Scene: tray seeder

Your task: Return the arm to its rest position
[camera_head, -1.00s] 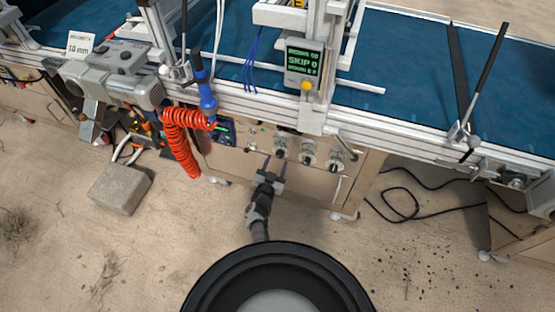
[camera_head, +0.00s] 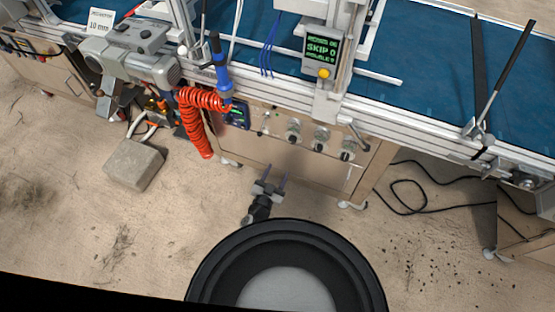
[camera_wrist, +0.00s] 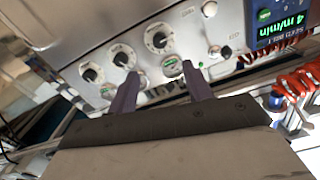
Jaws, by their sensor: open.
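My gripper (camera_head: 269,186) is open and empty in the head view, above the sandy floor in front of the machine's control panel (camera_head: 285,150). Its two fingers point toward the panel and are apart from it. In the wrist view my gripper (camera_wrist: 160,88) shows its two fingers spread with nothing between them. Beyond them is the panel (camera_wrist: 135,30) with several dials and a lit display (camera_wrist: 280,25) reading 4 m/min. Most of my arm is hidden behind my own round black body part in the head view.
The seeder's blue belt (camera_head: 430,80) runs across the back. A red coiled hose (camera_head: 194,122) hangs left of the panel. A concrete block (camera_head: 134,164) lies on the floor at left. A black cable (camera_head: 410,190) lies at right. The floor around my gripper is clear.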

